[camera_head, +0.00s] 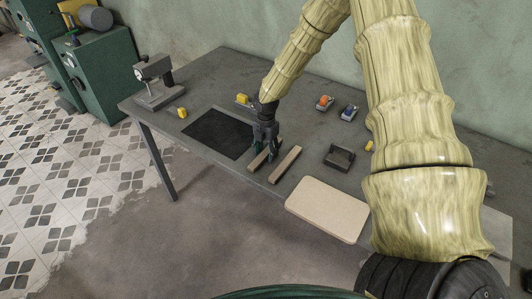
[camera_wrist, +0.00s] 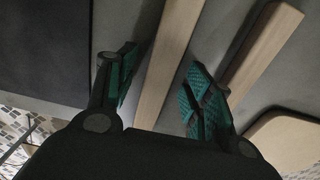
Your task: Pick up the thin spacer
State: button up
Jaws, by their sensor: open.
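Two pale wooden strips lie side by side on the grey table. My gripper (camera_head: 264,153) is above the left strip (camera_head: 256,161), and its fingers hide part of it. In the wrist view my open gripper (camera_wrist: 163,82) has one green-padded finger on each side of this left strip (camera_wrist: 168,60), with gaps showing. The right strip (camera_head: 285,164) lies outside the fingers and also shows in the wrist view (camera_wrist: 262,55), just beyond the right finger. I cannot tell for certain which strip is the thin spacer.
A black mat (camera_head: 218,133) lies left of the strips. A pale rounded board (camera_head: 327,209) lies to the right at the front edge. A dark open-framed block (camera_head: 339,158), small orange and blue items and yellow blocks stand further back. A grey stand (camera_head: 155,82) is at the far left.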

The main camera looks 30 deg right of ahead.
jog(key=c, duration=1.1)
jog(key=shift+r, duration=0.2)
